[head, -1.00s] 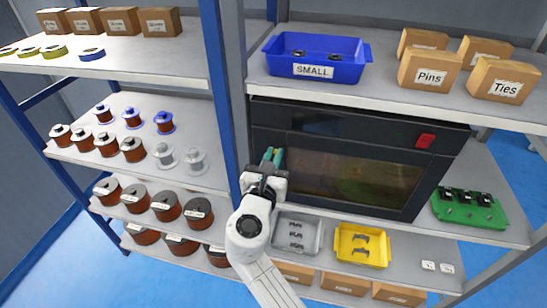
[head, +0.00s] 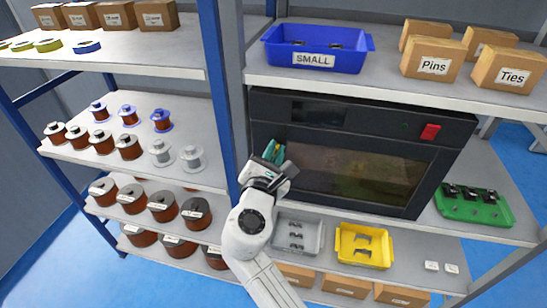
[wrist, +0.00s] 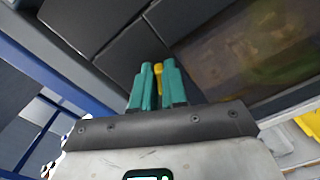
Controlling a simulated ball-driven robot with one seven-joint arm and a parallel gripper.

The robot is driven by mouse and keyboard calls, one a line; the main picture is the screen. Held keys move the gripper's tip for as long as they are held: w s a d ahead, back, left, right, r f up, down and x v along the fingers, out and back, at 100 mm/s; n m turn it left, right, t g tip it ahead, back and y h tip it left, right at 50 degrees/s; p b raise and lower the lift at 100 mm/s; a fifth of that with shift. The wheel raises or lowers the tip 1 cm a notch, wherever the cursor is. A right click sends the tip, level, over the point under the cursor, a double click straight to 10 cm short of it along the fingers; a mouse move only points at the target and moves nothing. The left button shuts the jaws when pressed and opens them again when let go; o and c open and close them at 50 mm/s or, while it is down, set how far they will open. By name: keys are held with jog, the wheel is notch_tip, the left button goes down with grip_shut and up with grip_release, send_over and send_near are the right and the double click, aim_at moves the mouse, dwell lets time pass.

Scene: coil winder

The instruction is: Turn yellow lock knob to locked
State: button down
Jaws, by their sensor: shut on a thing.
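The black coil winder cabinet (head: 310,112) stands on the middle shelf, with a brown window in its front. The yellow lock knob (wrist: 158,72) shows in the wrist view as a narrow yellow piece between my teal fingers. My gripper (wrist: 158,80) is shut on the knob, in front of the dark panels left of the window. In the head view my gripper (head: 273,151) is at the left part of the cabinet front, and its fingers mostly hide the knob. How far the knob is turned cannot be read clearly.
A blue post (head: 226,100) stands just left of my gripper. A red switch (head: 430,132) is at the cabinet's upper right. A grey tray (head: 312,240) and a yellow tray (head: 341,250) lie on the shelf below. Wire spools (head: 130,147) fill the left shelves.

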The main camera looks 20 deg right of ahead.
jog(key=shift+s+d+f+m+b, duration=0.1)
jog(key=shift+f+m+b, duration=0.05)
jog(key=shift+m+b, duration=1.75)
jog(key=shift+d+f+m+b, duration=0.15)
jog(key=shift+m+b, duration=1.3)
jog(key=shift+m, duration=0.85)
jog(key=shift+s+a+f+m+b, duration=0.1)
jog(key=shift+f+m+b, duration=0.05)
jog(key=shift+m+b, duration=1.75)
jog(key=shift+m, duration=0.3)
jog(key=c, duration=1.2)
grip_release()
jog(key=shift+o, duration=0.2)
jog(key=v, duration=1)
jog(key=shift+s+a+b, duration=0.2)
jog(key=shift+s+b, duration=0.1)
jog(key=shift+b, duration=0.05)
